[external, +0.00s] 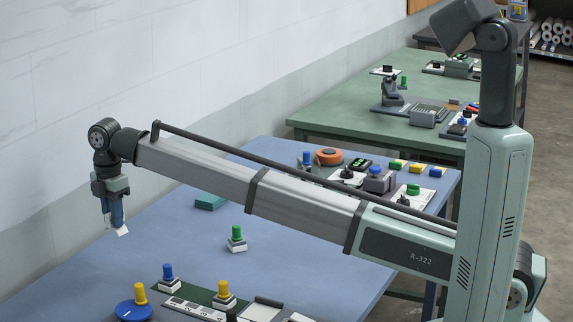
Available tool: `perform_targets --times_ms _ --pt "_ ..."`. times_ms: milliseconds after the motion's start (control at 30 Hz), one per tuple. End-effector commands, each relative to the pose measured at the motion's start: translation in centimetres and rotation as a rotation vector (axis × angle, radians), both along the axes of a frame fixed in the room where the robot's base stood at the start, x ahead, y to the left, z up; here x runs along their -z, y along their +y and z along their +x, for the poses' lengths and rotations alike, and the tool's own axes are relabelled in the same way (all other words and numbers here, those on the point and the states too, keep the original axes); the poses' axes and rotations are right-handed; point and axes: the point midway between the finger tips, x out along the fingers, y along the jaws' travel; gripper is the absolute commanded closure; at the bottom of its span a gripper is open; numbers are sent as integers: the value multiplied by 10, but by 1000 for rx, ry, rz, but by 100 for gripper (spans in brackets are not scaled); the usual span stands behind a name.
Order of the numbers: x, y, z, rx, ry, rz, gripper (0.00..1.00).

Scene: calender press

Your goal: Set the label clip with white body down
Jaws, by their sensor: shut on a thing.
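My gripper (112,208) hangs at the left end of my arm, pointing down, near the far left side of the blue table. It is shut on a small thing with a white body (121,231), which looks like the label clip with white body. The clip sticks out below the fingertips, somewhat tilted. Most of its upper part is hidden between the fingers. I cannot tell whether it touches the table or hangs above it.
The blue table (170,240) is mostly clear around the gripper. A white-based piece with a green knob (237,235) and a teal block (210,201) stand to the right. Several knobbed items crowd the front edge and right end. A green table (340,118) stands behind.

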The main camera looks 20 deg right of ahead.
Motion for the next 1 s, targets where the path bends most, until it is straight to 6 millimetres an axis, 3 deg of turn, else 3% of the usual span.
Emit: perform_targets --times_ms 200,500,633,1000 --pt "-2 -56 67 95 -2 1 100" --pt "-4 -118 122 174 -3 4 100" --pt "-4 -137 134 140 -3 2 100" --pt "-4 -137 129 -93 -1 -1 100"
